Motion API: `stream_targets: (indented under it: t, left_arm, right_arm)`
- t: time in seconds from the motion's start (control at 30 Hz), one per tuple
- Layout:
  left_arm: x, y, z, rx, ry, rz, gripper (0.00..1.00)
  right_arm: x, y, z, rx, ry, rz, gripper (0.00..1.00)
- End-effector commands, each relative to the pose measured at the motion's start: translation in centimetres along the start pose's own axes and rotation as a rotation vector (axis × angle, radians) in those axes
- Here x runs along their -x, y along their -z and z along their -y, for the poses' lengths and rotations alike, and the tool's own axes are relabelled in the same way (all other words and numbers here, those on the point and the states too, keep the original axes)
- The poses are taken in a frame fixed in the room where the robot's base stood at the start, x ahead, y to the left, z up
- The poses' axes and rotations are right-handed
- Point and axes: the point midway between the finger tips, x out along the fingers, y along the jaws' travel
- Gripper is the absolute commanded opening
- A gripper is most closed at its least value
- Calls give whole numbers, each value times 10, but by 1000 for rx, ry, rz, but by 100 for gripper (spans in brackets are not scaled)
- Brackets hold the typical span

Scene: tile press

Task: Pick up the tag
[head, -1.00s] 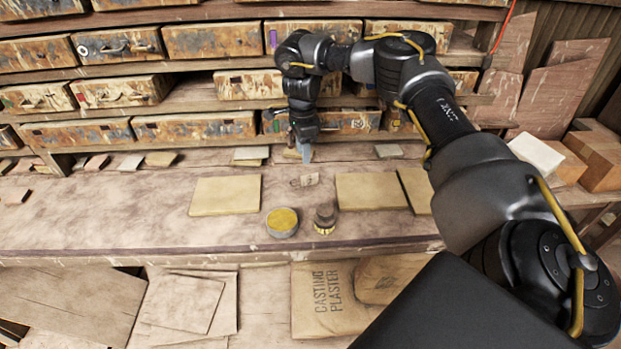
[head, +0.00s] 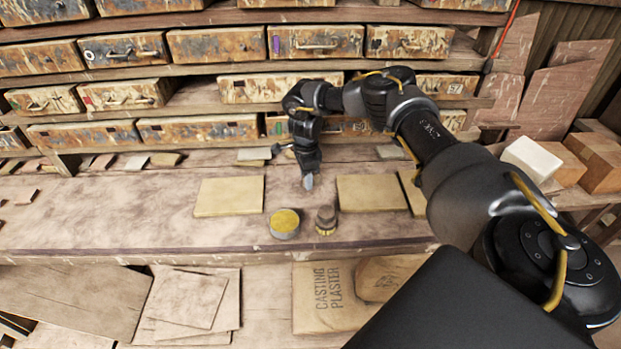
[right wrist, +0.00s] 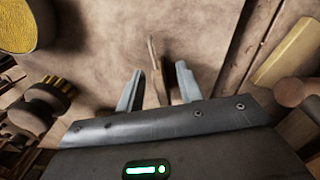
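The tag (right wrist: 154,72) shows in the right wrist view as a narrow tan strip lying between the fingers of my right gripper (right wrist: 157,86). The fingers stand apart, with a gap on each side of the tag, so the gripper is open. In the head view my right gripper (head: 308,183) points down at the bench between two tan tiles and hides the tag. My left gripper is in neither view.
A round tin with yellow contents (head: 284,223) and a dark brush with yellow bristles (head: 325,220) stand near the bench front. Flat tan tiles lie left (head: 229,196) and right (head: 371,194) of the gripper. Drawers (head: 197,129) line the back.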

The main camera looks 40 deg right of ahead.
Motion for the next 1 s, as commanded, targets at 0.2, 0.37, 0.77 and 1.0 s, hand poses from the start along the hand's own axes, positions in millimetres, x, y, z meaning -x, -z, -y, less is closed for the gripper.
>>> stream_targets:
  t: [0.2, 0.37, 0.77, 1.0]
  left_arm:
    - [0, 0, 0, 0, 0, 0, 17]
    - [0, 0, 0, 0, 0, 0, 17]
    - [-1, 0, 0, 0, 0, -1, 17]
    - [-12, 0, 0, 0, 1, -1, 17]
  right_arm:
    - [0, 0, 0, 0, 1, 0, 32]
    - [0, 0, 0, 0, 1, 0, 12]
    - [0, 0, 0, 0, 1, 1, 0]
    - [12, -1, 1, 0, 4, 3, 0]
